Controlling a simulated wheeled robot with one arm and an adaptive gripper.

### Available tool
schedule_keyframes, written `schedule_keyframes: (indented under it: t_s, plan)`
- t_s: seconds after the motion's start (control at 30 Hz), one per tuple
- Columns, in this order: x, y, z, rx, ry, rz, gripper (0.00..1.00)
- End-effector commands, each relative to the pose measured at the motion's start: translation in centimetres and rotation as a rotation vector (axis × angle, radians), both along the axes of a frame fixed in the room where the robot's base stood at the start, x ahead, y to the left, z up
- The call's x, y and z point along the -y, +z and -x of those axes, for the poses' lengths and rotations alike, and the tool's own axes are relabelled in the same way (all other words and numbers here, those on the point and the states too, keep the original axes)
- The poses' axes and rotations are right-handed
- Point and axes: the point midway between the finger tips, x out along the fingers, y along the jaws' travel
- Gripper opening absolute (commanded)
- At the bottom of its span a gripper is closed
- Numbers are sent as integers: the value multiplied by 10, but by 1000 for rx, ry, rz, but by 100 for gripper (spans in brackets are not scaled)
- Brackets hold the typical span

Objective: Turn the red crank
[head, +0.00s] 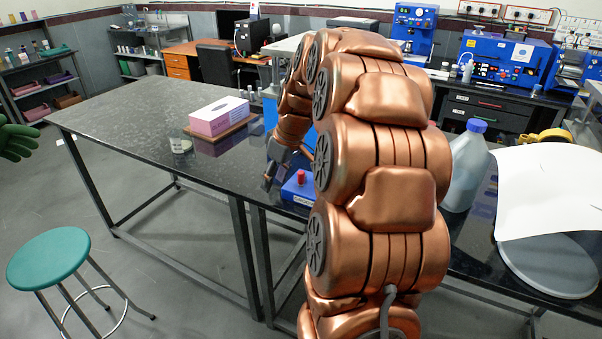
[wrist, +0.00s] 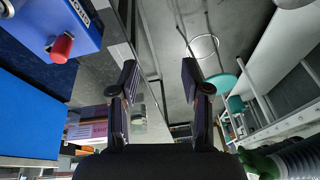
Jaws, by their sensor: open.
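The red crank (head: 301,177) stands up from a small blue box (head: 297,193) on the black table, close to its front edge. My copper arm hides the right part of the box. In the wrist view the red crank (wrist: 62,48) and its blue box (wrist: 85,28) are at the upper left, outside the space between my fingers. My gripper (wrist: 158,75) is open and empty, with its two dark fingers apart. In the head view my gripper (head: 270,178) is just left of the crank and apart from it, partly hidden by my arm.
A pink and white box (head: 219,118) and a small jar (head: 180,146) stand on the table to the left. A grey bottle with a blue cap (head: 467,165) and a white sheet (head: 548,190) are to the right. A green stool (head: 48,257) stands on the floor.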

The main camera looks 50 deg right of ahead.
Motion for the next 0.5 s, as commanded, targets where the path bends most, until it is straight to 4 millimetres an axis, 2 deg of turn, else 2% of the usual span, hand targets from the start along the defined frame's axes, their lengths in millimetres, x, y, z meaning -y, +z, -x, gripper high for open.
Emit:
schedule_keyframes:
  t_s: [0.03,0.2,0.33,0.5]
  plan:
    - [28,2,-4,24,-12,11,48]
    - [93,2,-6,81,-20,48,48]
    - [119,0,-4,102,-22,66,48]
    - [129,-3,-4,109,-21,73,48]
